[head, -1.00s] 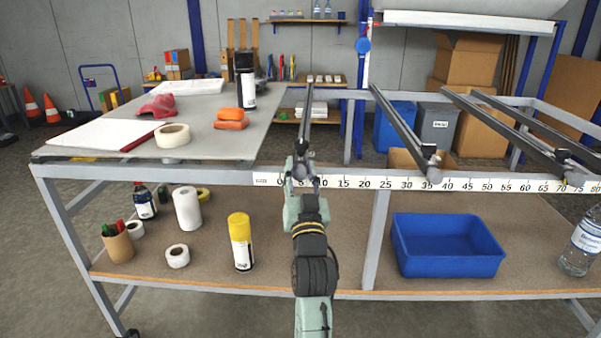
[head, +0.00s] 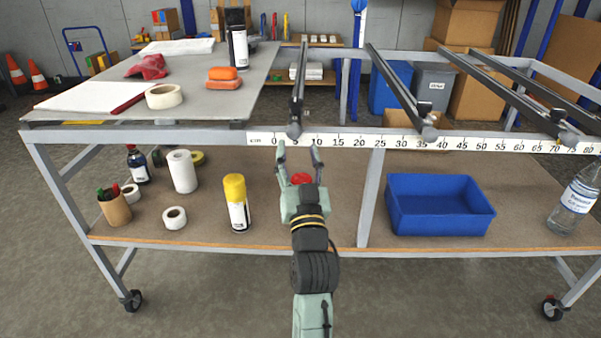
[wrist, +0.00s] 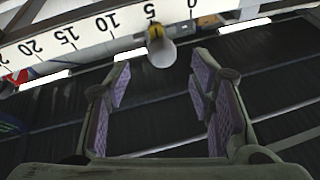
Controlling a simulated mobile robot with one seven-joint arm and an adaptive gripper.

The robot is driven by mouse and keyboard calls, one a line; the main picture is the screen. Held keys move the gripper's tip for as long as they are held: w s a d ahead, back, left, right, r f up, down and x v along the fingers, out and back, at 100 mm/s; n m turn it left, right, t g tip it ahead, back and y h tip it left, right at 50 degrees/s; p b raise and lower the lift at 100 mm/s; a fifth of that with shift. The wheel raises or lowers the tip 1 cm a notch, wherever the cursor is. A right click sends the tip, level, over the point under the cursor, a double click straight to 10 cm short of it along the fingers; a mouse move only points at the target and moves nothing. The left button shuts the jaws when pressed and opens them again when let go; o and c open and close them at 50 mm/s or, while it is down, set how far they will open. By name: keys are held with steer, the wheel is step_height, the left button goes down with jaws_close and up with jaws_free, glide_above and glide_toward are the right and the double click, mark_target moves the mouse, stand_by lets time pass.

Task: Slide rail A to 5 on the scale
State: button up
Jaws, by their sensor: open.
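The leftmost dark rail (head: 298,85) runs from the back of the frame to the front scale (head: 350,141). Its rounded end (head: 294,131) lines up with about the 5 mark. I cannot read a letter on it.
Another rail (head: 400,88) ends near 36, with more rails (head: 510,95) farther right. A tabletop (head: 130,105) with tape and orange blocks lies left of the scale. The lower shelf holds a yellow-capped can (head: 237,205) and a blue bin (head: 440,205).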

steer(key=v, duration=0.5)
steer(key=shift+r, duration=0.1)
